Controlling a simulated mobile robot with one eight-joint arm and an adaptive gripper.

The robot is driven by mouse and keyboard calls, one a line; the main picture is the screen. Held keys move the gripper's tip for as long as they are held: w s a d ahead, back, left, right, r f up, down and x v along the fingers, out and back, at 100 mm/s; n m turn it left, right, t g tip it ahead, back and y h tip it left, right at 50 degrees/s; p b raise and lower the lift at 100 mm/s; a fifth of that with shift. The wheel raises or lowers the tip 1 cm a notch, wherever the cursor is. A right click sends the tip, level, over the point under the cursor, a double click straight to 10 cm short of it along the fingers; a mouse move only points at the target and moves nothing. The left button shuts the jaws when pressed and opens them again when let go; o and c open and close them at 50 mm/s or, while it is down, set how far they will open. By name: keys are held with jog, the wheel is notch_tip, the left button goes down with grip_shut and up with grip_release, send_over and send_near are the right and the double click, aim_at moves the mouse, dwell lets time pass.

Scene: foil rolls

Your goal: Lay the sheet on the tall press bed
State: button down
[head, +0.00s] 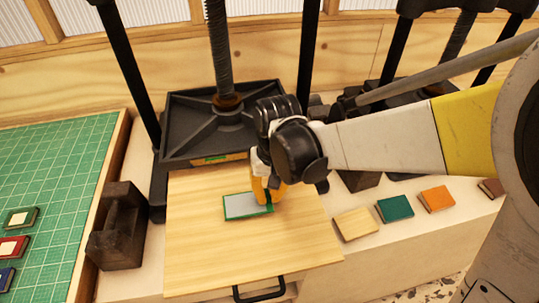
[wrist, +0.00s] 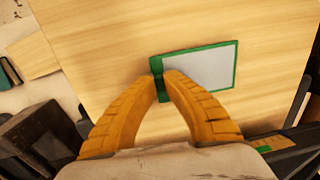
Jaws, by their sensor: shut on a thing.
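The sheet (head: 243,206) is a small grey rectangle with a green border. In the wrist view the sheet (wrist: 200,66) has its green left edge between the fingertips. My gripper (head: 266,203) is shut on that edge; its yellow fingers (wrist: 163,77) show fully in the wrist view. The press bed (head: 205,250) is a pale wooden board with a black front handle, pulled out in front of the tall press (head: 190,125). The sheet is over the middle of the bed, flat and very low; I cannot tell whether it touches the wood.
A dark iron block (head: 120,225) stands left of the bed. A green gridded mat (head: 50,165) with several small framed pieces lies farther left. Pale, green (head: 394,208) and orange (head: 437,198) blocks lie to the right. The bed's front part is clear.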

jog(key=shift+f+b, duration=0.5)
jog(key=shift+f, duration=0.15)
jog(key=c, duration=1.5)
grip_release()
jog(key=shift+r, duration=0.15)
